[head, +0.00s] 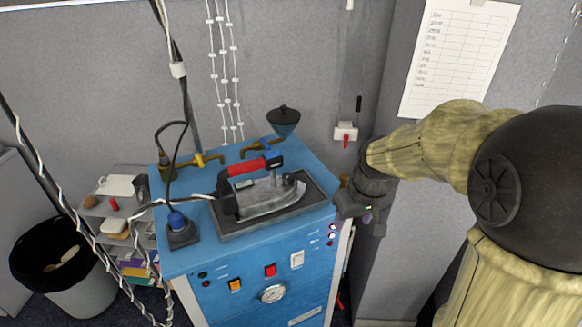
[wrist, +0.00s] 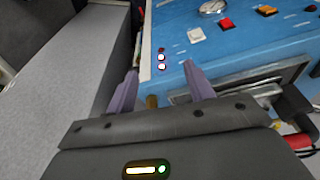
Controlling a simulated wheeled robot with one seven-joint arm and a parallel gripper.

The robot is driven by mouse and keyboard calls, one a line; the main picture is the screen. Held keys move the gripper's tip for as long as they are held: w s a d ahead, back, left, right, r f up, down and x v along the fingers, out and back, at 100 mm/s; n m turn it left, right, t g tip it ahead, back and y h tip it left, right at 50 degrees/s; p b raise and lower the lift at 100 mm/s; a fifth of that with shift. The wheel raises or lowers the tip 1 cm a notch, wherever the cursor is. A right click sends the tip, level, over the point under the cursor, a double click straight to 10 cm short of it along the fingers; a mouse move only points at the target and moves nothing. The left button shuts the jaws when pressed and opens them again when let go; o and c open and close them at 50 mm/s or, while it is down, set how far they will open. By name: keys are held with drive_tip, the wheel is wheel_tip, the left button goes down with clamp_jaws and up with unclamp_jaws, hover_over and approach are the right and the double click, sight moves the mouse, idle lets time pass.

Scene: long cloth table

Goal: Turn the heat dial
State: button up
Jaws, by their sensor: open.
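A round white-faced dial (head: 272,293) with a metal rim sits low on the front of the blue ironing station (head: 185,262). It also shows at the top edge of the wrist view (wrist: 212,7). I cannot tell from its markings whether it is the heat dial or a gauge. An iron (head: 262,195) with a red handle rests on a dark tray on top. My gripper (wrist: 161,72) is open and empty, beside the station's right edge. In the head view my gripper (head: 358,207) is apart from the dial, up and to its right; its fingertips are hard to make out.
Orange (head: 235,285), red (head: 270,270) and white (head: 297,259) switches sit near the dial, with small lights (head: 332,231) at the right edge. A grey wall stands close on the right. A bin (head: 75,275) and shelf stand left. Cables hang at left.

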drive_tip(key=s+d+f+m, duration=0.3)
drive_tip(key=s+f, duration=0.3)
drive_tip(key=s, duration=0.5)
drive_tip(key=shift+s+d+f+m+h, duration=0.15)
drive_tip(key=shift+d+m+h, duration=0.15)
drive_tip(key=shift+m+h, duration=0.1)
